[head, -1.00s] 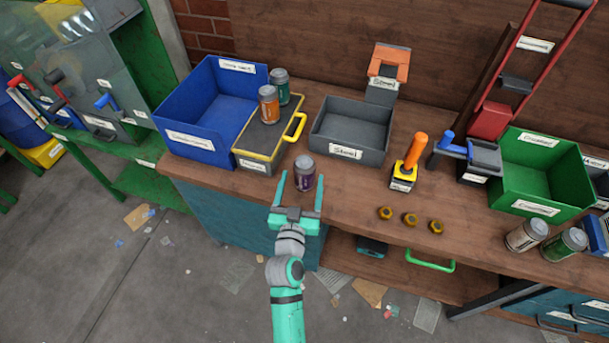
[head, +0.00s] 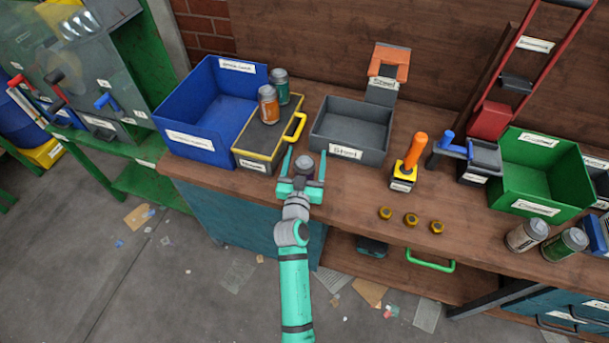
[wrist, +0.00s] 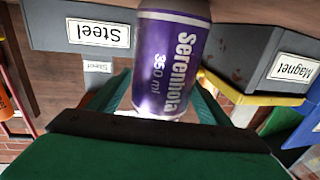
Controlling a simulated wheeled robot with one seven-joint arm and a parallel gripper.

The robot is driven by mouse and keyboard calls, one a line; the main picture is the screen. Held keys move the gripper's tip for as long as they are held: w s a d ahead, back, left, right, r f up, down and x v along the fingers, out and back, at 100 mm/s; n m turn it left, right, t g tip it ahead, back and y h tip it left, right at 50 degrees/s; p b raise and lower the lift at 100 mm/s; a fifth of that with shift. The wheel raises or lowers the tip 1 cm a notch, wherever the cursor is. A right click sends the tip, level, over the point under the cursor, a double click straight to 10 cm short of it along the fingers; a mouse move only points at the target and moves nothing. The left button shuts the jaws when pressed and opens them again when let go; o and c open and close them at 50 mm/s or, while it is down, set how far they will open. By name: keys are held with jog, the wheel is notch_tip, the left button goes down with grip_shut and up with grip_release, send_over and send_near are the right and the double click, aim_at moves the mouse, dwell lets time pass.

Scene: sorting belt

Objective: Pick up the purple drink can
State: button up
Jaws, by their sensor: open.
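The purple drink can (head: 304,165) stands on the wooden workbench near its front edge, in front of the grey Steel bin. In the head view only its top shows above my gripper. My gripper (head: 303,166) is open, with one teal finger on each side of the can. In the wrist view the can (wrist: 172,60) fills the middle, upside down, with its white lettering and "350 ml" readable. The fingers lie left and right of it. I cannot tell whether they touch it.
The grey Steel bin (head: 335,153) is just behind the can. A grey box with a yellow handle (head: 250,160) bears an orange can (head: 268,104) and a teal can (head: 280,87). A blue bin (head: 185,142) is left. An orange-handled tool (head: 408,165) and brass nuts (head: 411,219) are right.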

jog(key=c, duration=1.4)
jog(key=shift+r, duration=0.15)
